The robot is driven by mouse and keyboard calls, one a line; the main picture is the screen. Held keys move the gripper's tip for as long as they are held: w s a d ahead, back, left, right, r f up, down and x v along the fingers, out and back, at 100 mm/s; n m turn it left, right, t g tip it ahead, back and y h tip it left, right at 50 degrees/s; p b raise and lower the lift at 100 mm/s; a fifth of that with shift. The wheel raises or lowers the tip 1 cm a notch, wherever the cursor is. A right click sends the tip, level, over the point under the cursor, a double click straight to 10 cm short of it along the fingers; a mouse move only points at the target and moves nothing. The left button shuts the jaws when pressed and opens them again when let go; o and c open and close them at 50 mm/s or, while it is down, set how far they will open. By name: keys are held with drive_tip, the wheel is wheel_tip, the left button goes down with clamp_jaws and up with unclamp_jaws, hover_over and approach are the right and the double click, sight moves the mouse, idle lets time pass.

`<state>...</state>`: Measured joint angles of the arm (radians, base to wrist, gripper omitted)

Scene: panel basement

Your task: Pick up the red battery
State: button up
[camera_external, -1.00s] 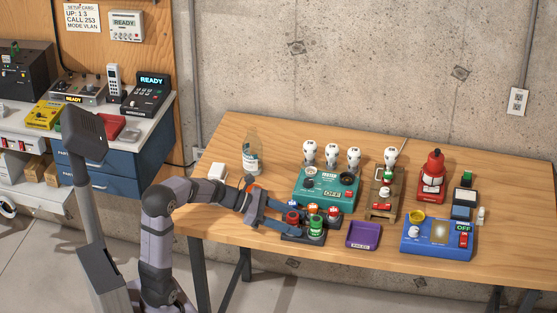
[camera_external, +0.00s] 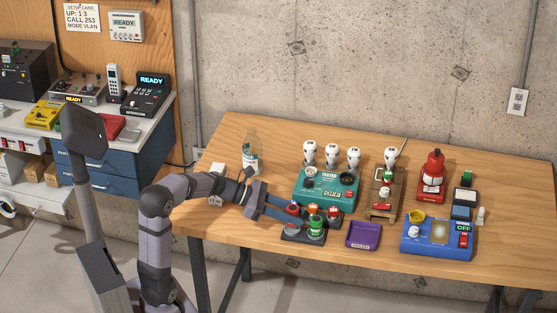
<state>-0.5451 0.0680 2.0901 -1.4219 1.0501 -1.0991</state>
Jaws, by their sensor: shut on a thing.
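A dark battery holder (camera_external: 303,238) sits at the table's front edge. A green battery (camera_external: 316,229) stands in it, with an orange-topped one (camera_external: 312,208) behind and another red-topped one (camera_external: 333,212) at its right. My gripper (camera_external: 289,214) reaches in from the left with its blue fingers shut on the red battery (camera_external: 292,209) at the holder's left side. The fingers hide part of this battery. I cannot tell whether its lower end is clear of the holder.
A teal tester box (camera_external: 325,188) stands close behind the holder. A purple tray (camera_external: 363,236) lies to its right, then a blue device (camera_external: 436,240). A clear bottle (camera_external: 251,152) and a white box (camera_external: 217,171) stand at the left. The table's front edge is near.

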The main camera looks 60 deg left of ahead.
sight(293, 207)
wheel_tip(293, 207, up, 7)
drive_tip(key=shift+r+p, duration=0.1)
drive_tip(key=shift+p, duration=0.45)
